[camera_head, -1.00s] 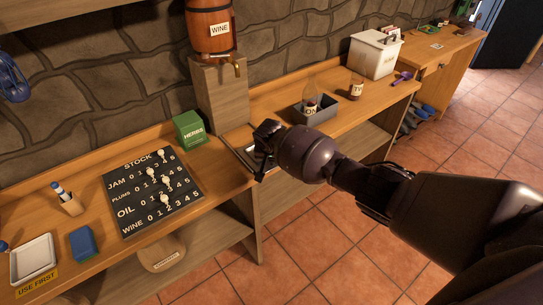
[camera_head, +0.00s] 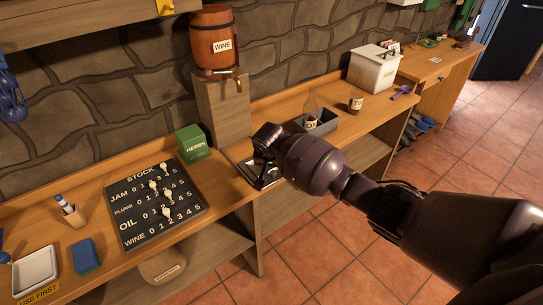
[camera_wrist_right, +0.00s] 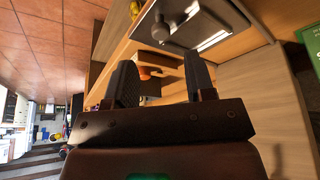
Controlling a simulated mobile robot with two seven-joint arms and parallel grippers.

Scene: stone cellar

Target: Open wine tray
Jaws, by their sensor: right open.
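The wine tray (camera_head: 268,180) is a shallow metal tray set in the counter near the pillar under the wine barrel (camera_head: 212,42). My right arm partly covers it in the head view. In the right wrist view the tray (camera_wrist_right: 212,22) shows at the top, bright metal, with a rounded grey knob (camera_wrist_right: 160,30) at its near edge. My right gripper (camera_wrist_right: 162,78) is open and empty, its two fingers apart just short of the knob. In the head view this gripper (camera_head: 266,142) is over the tray, its fingertips mostly hidden. My left gripper is out of view.
A green herbs box (camera_head: 193,142) stands left of the tray. A stock board (camera_head: 155,203) lies further left. A grey bin with a bottle (camera_head: 318,122), a small jar (camera_head: 356,104) and a white box (camera_head: 376,68) stand to the right. Open shelves lie below the counter.

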